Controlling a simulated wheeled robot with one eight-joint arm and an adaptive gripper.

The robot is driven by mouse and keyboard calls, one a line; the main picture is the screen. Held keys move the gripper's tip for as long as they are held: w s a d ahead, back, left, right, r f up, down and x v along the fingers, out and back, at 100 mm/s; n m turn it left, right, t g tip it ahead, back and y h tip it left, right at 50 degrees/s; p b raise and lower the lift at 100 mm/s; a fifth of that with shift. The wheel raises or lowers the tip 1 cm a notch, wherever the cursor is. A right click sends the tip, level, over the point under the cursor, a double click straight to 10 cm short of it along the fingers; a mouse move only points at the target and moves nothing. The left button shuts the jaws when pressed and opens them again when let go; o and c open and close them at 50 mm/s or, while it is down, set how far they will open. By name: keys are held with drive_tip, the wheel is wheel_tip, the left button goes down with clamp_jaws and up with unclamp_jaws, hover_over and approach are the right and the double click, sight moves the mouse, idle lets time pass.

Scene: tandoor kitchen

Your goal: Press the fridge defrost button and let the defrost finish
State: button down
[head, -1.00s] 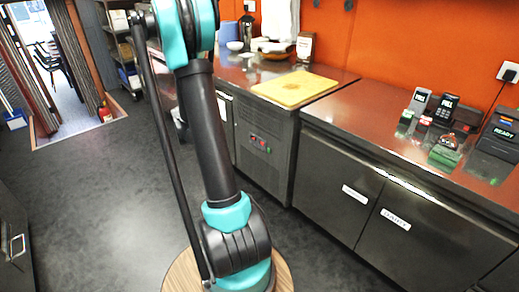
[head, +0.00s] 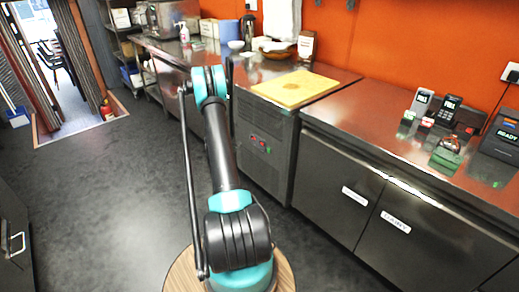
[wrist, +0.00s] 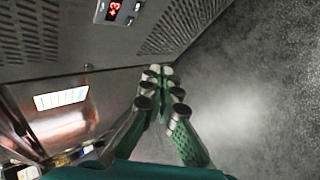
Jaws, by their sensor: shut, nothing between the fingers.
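The fridge (head: 282,170) is a dark metal counter unit with vent grilles and a small control panel (head: 260,143) with red and green marks on its front. In the wrist view the panel (wrist: 118,12) is cut by the top edge and shows a red "+3" display. Which mark is the defrost button cannot be told. My gripper (wrist: 160,70) is shut and empty, its green fingers in front of the fridge's lower front, below the panel in the wrist picture and apart from it. In the head view my gripper is hidden or out of sight.
A yellow cutting board (head: 295,88) lies on the fridge's counter. Card readers (head: 447,110) and a black "READY" device (head: 500,135) stand on the right counter. Labelled doors (head: 395,222) are below. The dark floor (head: 110,190) to the left is clear.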

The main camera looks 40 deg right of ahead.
drive_tip(key=s+d+f+n+h, duration=0.1)
drive_tip(key=d+f, duration=0.4)
drive_tip(key=f, duration=0.2)
drive_tip(key=shift+d+f, duration=0.3)
drive_tip(key=shift+f, duration=0.1)
drive_tip(key=shift+d, duration=0.1)
approach(259, 149)
drive_tip(key=shift+w+d+f, duration=0.35)
drive_tip(key=shift+w+f, duration=0.1)
drive_tip(key=shift+f, duration=0.25)
drive_tip(key=shift+w+d+f, duration=0.35)
drive_tip(key=shift+w+f, duration=0.1)
drive_tip(key=shift+f, duration=0.25)
drive_tip(key=shift+w+d+f, duration=0.35)
drive_tip(key=shift+w+f, duration=0.15)
drive_tip(key=shift+f, duration=0.2)
drive_tip(key=shift+d, duration=0.15)
drive_tip(key=shift+d, duration=0.3)
drive_tip(key=shift+d, duration=0.35)
idle(0.5)
drive_tip(key=shift+a, duration=0.8)
